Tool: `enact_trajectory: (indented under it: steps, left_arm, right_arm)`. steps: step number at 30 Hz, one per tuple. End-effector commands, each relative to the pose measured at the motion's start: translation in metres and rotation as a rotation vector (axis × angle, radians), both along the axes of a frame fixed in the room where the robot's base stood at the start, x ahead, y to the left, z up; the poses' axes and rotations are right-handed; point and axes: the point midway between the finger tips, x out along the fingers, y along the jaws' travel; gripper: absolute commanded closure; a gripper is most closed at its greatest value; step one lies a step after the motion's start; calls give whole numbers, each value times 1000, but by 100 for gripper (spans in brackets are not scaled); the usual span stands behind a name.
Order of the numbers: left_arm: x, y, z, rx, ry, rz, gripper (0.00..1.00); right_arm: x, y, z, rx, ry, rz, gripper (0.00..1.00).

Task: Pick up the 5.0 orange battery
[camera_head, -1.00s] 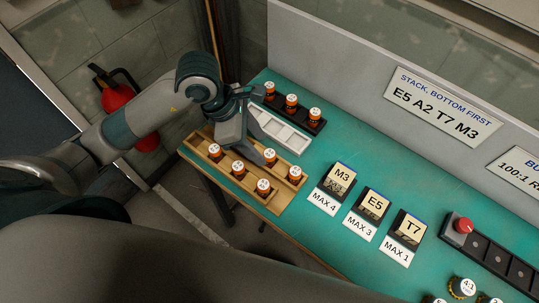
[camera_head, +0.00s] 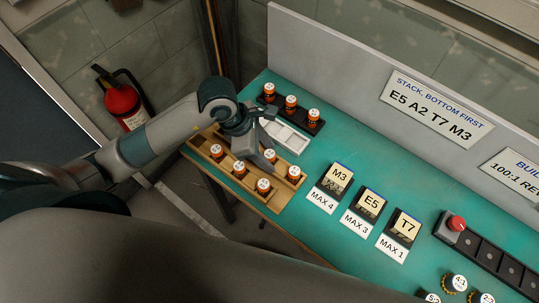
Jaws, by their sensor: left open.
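Several orange batteries with white tops stand in a wooden tray (camera_head: 218,170) at the bench's left end. In its front row are a left battery (camera_head: 216,152), a second battery (camera_head: 239,169) and a third battery (camera_head: 263,186). Two more, a battery (camera_head: 294,173) and a battery (camera_head: 270,156), stand behind them. The numbers on the tops are too small to read, so I cannot tell which is 5.0. My left gripper (camera_head: 257,160) is open above the tray, its fingers pointing down near the rear battery. My right gripper does not show.
A black holder with three orange batteries (camera_head: 291,103) and a white slotted tray (camera_head: 287,137) lie behind. Blocks marked M3 (camera_head: 340,172), E5 (camera_head: 371,200) and T7 (camera_head: 407,224) stand to the right. A grey wall panel (camera_head: 330,60) bounds the back.

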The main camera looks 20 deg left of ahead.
Motion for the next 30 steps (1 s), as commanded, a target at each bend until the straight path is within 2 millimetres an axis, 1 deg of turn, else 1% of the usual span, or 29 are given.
enact_trajectory:
  steps: [11,12,13,14,15,17,18,30]
  left_arm:
    - [0,0,0,0,0,0,53]
    - [0,0,0,0,0,0,57]
    - [0,0,0,0,0,0,65]
    - [0,0,0,0,0,0,72]
    - [0,0,0,0,0,0,81]
    - [0,0,0,0,0,0,96]
    - [0,0,0,0,0,0,100]
    - [1,0,4,0,-2,0,100]
  right_arm:
    - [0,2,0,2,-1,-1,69]
    - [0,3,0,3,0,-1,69]
    - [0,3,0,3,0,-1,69]
    - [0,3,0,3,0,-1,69]
    - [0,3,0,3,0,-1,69]
    - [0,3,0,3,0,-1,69]
    - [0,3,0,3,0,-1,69]
    - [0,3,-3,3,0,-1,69]
